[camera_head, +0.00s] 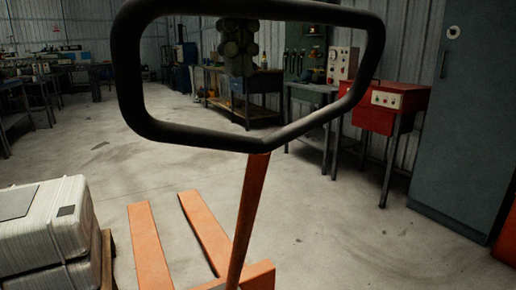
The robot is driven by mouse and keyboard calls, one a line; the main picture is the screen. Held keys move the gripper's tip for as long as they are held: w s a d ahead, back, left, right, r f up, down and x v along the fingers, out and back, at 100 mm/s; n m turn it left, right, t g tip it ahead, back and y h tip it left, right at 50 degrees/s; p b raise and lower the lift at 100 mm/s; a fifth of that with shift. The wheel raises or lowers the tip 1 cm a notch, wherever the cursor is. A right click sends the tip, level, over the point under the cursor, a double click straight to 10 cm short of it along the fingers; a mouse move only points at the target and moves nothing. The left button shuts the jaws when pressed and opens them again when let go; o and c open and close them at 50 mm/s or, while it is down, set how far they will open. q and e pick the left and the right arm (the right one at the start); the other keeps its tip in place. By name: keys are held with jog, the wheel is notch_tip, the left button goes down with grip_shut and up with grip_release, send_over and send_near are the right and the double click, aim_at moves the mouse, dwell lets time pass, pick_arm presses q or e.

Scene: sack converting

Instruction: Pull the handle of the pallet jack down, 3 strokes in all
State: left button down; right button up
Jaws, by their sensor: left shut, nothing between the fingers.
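The pallet jack's handle (262,139) is a black closed loop that fills the upper middle of the head view, close to me. It sits on top of an orange shaft (249,205) that leans slightly, with its top to the right of its foot. The shaft runs down to the orange body (258,277) at the bottom edge. Two orange forks (148,245) reach away across the floor. I can make out neither of my grippers, and no hand is seen on the handle. The foot of the jack is cut off by the frame.
A pale ribbed case (42,229) stands at the lower left by a wooden edge (108,262). A red cabinet (388,106) on legs and a tall grey locker (466,125) stand at the right. A workbench (243,95) is behind. The concrete floor between is clear.

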pick_arm(q)
jog(key=s+d+f+b, duration=0.2)
jog(key=s+d+b, duration=0.1)
jog(key=s, duration=0.2)
jog(key=shift+s+f, duration=0.35)
jog(key=shift+d, duration=0.1)
jog(key=s+d+f+b, duration=0.3)
jog(key=s, duration=0.2)
jog(key=shift+s+f+b, duration=0.15)
jog(key=shift+s+b, duration=0.05)
jog(key=shift+b, duration=0.15)
